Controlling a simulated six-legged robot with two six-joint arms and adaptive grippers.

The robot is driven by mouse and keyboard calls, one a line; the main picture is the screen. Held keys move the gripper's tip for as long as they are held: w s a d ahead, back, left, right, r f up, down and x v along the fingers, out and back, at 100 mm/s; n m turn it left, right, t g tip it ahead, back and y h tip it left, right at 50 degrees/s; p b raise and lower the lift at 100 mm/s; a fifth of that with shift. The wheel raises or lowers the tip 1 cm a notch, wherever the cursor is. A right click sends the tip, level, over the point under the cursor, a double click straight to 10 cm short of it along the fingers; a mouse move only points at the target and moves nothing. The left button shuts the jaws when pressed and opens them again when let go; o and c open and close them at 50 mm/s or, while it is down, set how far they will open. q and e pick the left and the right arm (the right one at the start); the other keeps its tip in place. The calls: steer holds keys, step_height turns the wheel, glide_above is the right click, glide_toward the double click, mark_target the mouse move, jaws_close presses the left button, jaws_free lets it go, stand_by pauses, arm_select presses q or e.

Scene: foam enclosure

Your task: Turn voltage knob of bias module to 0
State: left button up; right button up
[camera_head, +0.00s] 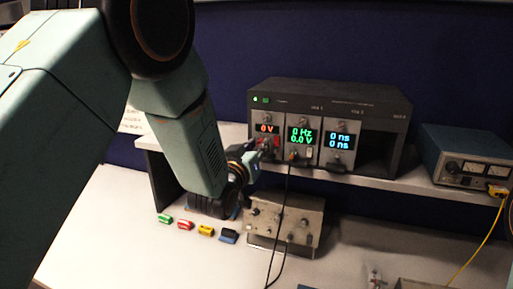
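The module rack (385,103) stands on the shelf with three lit modules side by side. The left module (266,118) has an orange display (266,128) that reads 0 V; I take it as the bias module. My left arm comes in from the left, and its gripper (258,154) is at the lower part of this module's front. The gripper and arm hide most of the knob area there. I cannot tell if the fingers touch or hold the voltage knob. My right gripper is not in view.
The middle module reads 0 Hz and 0.0 V, with a black cable (289,185) hanging from it. A metal box with knobs (285,222) stands below. Several coloured blocks (205,230) lie on the bench. A blue instrument (468,158) sits right on the shelf (390,181).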

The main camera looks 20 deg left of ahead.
arm_select(q)
steer(key=shift+o, duration=0.7)
steer(key=shift+s, duration=0.1)
steer(key=s, duration=1.1)
steer(key=shift+s+a, duration=0.35)
steer(key=shift+s, duration=0.05)
